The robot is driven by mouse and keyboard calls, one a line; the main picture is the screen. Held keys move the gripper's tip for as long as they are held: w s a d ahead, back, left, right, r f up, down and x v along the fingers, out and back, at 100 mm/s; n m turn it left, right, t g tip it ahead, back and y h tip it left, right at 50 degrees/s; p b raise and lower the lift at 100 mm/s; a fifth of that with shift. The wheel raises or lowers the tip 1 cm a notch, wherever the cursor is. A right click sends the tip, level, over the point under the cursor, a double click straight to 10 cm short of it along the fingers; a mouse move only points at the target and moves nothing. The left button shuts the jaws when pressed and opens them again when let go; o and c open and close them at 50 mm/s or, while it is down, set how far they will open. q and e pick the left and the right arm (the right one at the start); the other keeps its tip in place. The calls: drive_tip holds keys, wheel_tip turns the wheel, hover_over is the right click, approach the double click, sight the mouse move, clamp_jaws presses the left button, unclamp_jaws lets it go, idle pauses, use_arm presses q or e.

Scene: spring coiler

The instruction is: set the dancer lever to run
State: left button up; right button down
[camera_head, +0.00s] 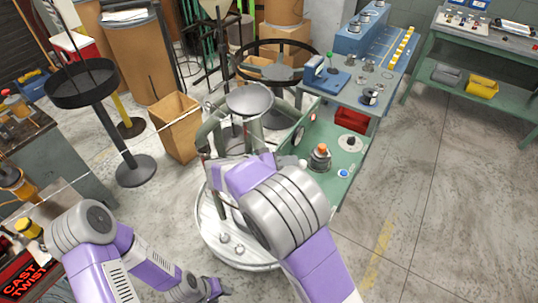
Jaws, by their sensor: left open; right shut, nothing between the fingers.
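I cannot tell for certain which part is the dancer lever. A small upright lever (330,58) stands on a blue block on the green machine bench, apart from both grippers. Another thin upright rod with a dark knob (218,12) stands further back. A pale wire (165,129) runs up from the lower left to the green tube frame (211,131). My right gripper (206,148) is at this frame, shut and empty, and mostly hidden behind its wrist. My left gripper (216,290) is open and empty, low at the front, by the round white base (207,230).
The green bench (325,128) carries an orange-topped part (319,158) and a blue button (343,173). A black reel stand (84,84) and a cardboard box (177,118) stand to the left. Clear floor lies to the right.

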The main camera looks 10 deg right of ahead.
drive_tip(key=shift+s+d, duration=0.1)
drive_tip(key=shift+s, duration=0.05)
drive_tip(key=shift+d, duration=0.1)
idle(0.3)
drive_tip(key=a+r+p, duration=0.3)
drive_tip(key=a+r, duration=0.2)
drive_tip(key=a, duration=0.7)
drive_tip(key=shift+s+r, duration=0.3)
drive_tip(key=shift+s, duration=0.15)
drive_tip(key=shift+a, duration=0.1)
